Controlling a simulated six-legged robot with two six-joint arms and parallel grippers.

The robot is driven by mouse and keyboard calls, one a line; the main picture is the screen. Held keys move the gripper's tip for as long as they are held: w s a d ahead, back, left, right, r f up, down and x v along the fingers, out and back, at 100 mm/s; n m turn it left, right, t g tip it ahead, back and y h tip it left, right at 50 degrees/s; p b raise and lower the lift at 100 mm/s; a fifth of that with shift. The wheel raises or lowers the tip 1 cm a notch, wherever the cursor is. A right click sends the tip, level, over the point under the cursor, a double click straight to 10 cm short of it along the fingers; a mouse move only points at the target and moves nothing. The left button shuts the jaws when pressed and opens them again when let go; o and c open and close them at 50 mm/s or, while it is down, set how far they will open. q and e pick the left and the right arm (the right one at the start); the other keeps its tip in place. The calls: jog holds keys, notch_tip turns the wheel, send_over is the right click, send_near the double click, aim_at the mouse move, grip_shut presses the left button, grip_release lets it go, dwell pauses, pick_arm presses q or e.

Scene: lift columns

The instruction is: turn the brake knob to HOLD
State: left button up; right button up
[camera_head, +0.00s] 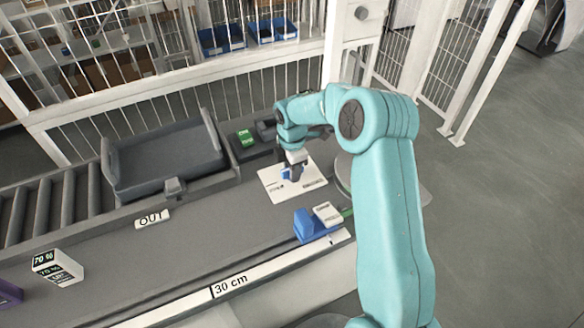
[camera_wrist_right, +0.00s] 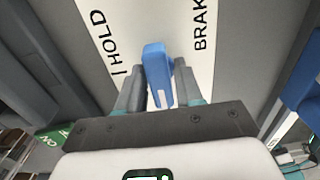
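The brake knob is a blue bar on a white plate (camera_head: 310,180), which is lettered HOLD and BRAK in the right wrist view. My right gripper (camera_head: 292,165) points down over the plate in the head view. In the right wrist view the blue knob (camera_wrist_right: 157,70) stands between the two grey fingers of the right gripper (camera_wrist_right: 162,88). HOLD is printed left of the knob, BRAK to its right. The fingers are close to the knob's sides; contact is unclear. My left gripper is not in view.
A second blue part (camera_head: 305,226) with a white block (camera_head: 327,213) sits near the panel's front edge. A green button (camera_head: 245,137) lies behind left. A grey tray (camera_head: 165,157) stands on rollers. A white 70 % box (camera_head: 57,268) stands at left.

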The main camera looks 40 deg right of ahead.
dwell(0.3)
jog(key=m+b, duration=0.1)
jog(key=m, duration=0.2)
jog(key=shift+f, duration=0.15)
jog(key=m+b, duration=0.1)
jog(key=m, duration=0.2)
jog(key=shift+m, duration=0.4)
jog(key=m+b, duration=0.1)
jog(key=m, duration=0.1)
jog(key=shift+m, duration=0.4)
jog(key=m, duration=0.3)
jog(key=shift+b, duration=0.4)
